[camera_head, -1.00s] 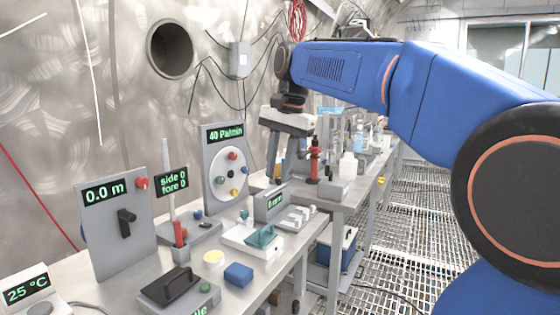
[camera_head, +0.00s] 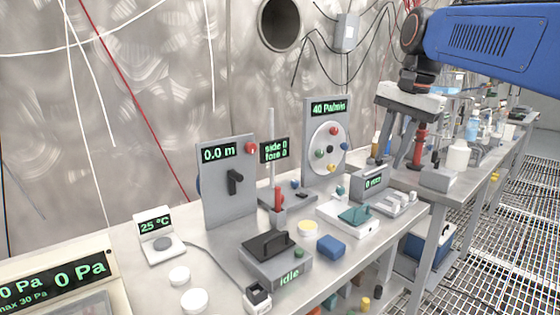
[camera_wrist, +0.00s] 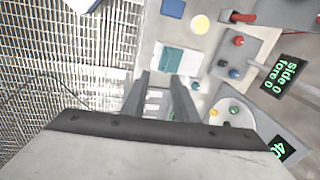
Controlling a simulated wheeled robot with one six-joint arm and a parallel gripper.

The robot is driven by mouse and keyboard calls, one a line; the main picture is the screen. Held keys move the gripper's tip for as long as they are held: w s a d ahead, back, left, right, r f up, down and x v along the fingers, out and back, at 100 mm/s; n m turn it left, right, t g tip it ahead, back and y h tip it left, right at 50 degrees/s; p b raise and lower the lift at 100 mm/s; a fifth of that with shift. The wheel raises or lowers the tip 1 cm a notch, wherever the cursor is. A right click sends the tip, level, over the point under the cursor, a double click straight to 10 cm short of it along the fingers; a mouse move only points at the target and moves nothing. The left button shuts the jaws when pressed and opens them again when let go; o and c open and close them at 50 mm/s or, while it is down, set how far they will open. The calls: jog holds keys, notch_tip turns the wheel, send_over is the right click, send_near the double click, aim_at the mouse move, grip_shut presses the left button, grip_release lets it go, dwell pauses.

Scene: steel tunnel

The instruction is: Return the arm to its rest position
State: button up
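My blue arm (camera_head: 490,42) reaches in from the right in the head view, with the wrist bent down. My gripper (camera_head: 400,158) hangs above the bench, in front of the wall side and near a red bottle (camera_head: 420,145). Its two grey fingers stand apart with nothing visible between them. In the wrist view my gripper (camera_wrist: 160,80) also shows a clear gap, over a white device with a teal part (camera_wrist: 172,60). The fingers appear clear of the bench objects, but the exact height is hard to tell.
The bench holds a 0.0 m panel (camera_head: 228,195), a 40 Pa/min panel (camera_head: 325,165), a black-topped idle box (camera_head: 275,262) and a blue block (camera_head: 331,248). A white bottle (camera_head: 458,158) stands right of my gripper. Open grating floor (camera_head: 510,235) lies to the right.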

jog(key=s+f+n+t, duration=0.1)
jog(key=s+f+n, duration=0.4)
jog(key=s+f, duration=0.5)
jog(key=s+f+n+t+h, duration=0.1)
jog(key=s+f+n, duration=0.3)
jog(key=s+f, duration=0.7)
notch_tip(320, 180, down, 8)
jog(key=shift+s+d+r+n+t, duration=0.2)
jog(key=shift+n+t, duration=0.1)
jog(key=shift+n, duration=0.1)
jog(key=shift+o, duration=0.4)
dwell(0.4)
